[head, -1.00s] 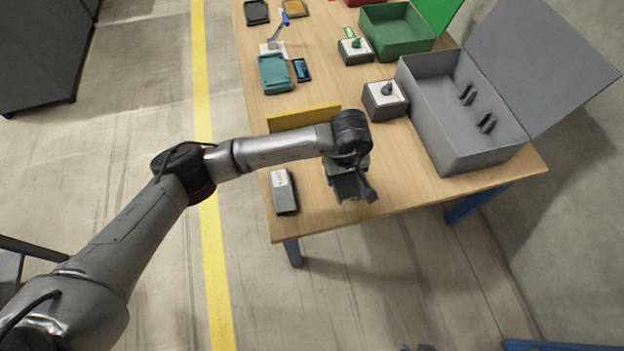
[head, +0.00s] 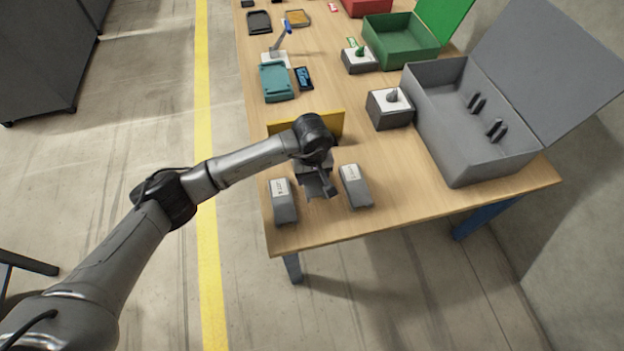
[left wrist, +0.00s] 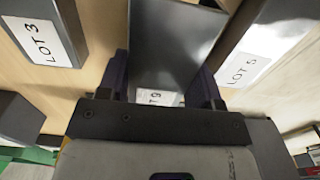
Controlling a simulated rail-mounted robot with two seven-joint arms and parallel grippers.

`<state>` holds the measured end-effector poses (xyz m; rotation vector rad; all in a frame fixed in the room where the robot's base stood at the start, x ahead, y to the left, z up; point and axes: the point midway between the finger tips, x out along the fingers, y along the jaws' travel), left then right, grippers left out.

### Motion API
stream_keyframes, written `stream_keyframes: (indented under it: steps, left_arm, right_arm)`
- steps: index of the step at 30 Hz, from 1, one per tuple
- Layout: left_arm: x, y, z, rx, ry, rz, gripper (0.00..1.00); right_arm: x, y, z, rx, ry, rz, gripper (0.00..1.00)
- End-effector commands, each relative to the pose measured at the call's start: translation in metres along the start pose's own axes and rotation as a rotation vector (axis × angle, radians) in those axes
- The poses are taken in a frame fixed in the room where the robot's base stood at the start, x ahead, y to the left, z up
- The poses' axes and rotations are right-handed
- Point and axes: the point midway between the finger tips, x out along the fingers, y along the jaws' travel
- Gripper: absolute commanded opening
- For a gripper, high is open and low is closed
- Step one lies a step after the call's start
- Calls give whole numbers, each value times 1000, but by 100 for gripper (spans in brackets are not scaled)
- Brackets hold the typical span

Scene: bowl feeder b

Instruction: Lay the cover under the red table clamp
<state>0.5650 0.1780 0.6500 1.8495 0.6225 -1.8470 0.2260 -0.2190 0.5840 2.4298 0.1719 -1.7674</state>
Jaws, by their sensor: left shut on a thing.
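My left gripper (head: 320,190) is over the near end of the wooden table, between two grey blocks with white labels. In the left wrist view its fingers (left wrist: 162,92) are shut on a smooth grey piece (left wrist: 172,45) with a white label that seems to end in 9. In the head view the gripper mostly hides this piece. I cannot tell whether it touches the table. A clamp with a blue handle (head: 279,44) stands further back. I make out no red clamp, and I cannot tell which thing is the cover. My right gripper is not in view.
Grey blocks stand left (head: 284,203) and right (head: 356,188) of the gripper. A yellow panel (head: 334,124) stands behind it. An open grey box (head: 470,160) is at the right. A teal piece (head: 275,82) and a green bin (head: 400,45) are further back.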

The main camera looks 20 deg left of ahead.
Motion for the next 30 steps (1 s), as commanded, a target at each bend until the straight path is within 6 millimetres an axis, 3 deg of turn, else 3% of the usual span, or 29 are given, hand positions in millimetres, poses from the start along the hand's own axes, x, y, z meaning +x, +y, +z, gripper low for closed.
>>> stream_keyframes:
  steps: [1,4,17,18,25,30]
  left_arm:
    - [12,0,1,-1,-2,0,26]
    - [21,0,0,1,-1,1,26]
    - [25,0,0,1,1,1,26]
    - [25,0,0,1,0,0,61]
    - [25,0,0,1,0,0,83]
    - [25,0,0,1,0,0,85]
  right_arm:
    - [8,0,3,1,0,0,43]
    - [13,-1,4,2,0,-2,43]
    - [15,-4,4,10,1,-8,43]
    - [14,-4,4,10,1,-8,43]
    - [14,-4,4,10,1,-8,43]
    - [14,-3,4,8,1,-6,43]
